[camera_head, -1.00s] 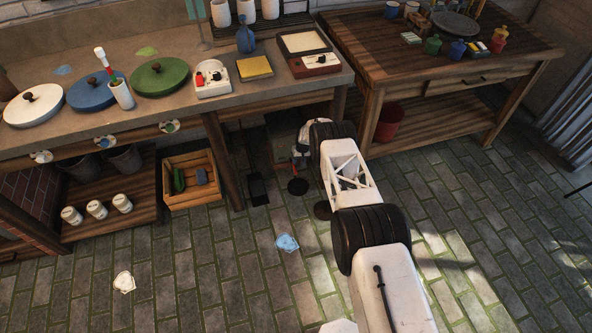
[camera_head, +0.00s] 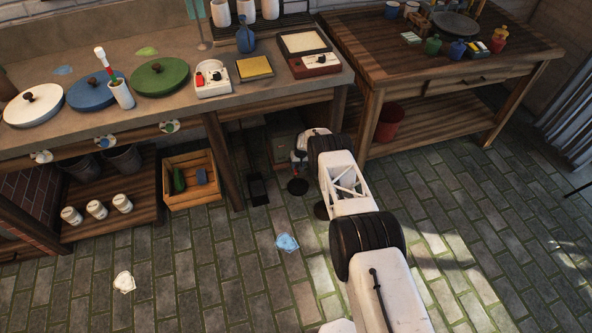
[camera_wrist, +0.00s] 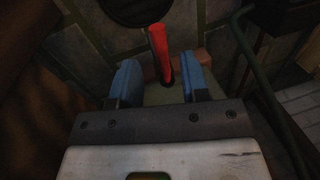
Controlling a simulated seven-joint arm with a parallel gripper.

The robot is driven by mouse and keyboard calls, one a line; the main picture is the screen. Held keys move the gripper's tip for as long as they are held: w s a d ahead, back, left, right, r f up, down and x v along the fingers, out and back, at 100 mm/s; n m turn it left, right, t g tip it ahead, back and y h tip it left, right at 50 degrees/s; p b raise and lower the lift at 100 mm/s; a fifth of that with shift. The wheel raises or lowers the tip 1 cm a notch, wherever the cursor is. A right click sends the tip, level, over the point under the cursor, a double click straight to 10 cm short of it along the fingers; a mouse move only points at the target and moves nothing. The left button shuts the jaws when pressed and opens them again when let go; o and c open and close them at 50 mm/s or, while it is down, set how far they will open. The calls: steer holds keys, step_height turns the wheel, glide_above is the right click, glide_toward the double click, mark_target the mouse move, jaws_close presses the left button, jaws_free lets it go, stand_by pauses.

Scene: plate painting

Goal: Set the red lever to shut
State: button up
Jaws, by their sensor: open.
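The red lever (camera_wrist: 160,48) shows in the wrist view as a red rod rising from a dark slot in a grey-green surface (camera_wrist: 163,94). My gripper (camera_wrist: 162,78) has two blue fingers, spread apart, one on either side of the lever's lower part. Gaps show between the lever and both fingers, so it is not gripped. In the head view my gripper (camera_head: 298,165) is low, at the shaded space under the counter, beside a grey-green box (camera_head: 284,146). The lever cannot be made out clearly there.
The counter (camera_head: 225,108) and its wooden leg (camera_head: 222,160) stand close to the left of my gripper. A wooden crate (camera_head: 190,200) is farther left. A red bucket (camera_head: 390,122) stands under the right table (camera_head: 440,95). The tiled floor in front is mostly clear.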

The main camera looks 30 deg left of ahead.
steer(key=shift+s+a+f, duration=0.15)
steer(key=shift+f, duration=0.75)
steer(key=shift+s+a+f, duration=0.1)
steer(key=shift+a+f, duration=0.05)
steer(key=shift+f, duration=0.7)
steer(key=shift+c, duration=0.2)
jaws_close()
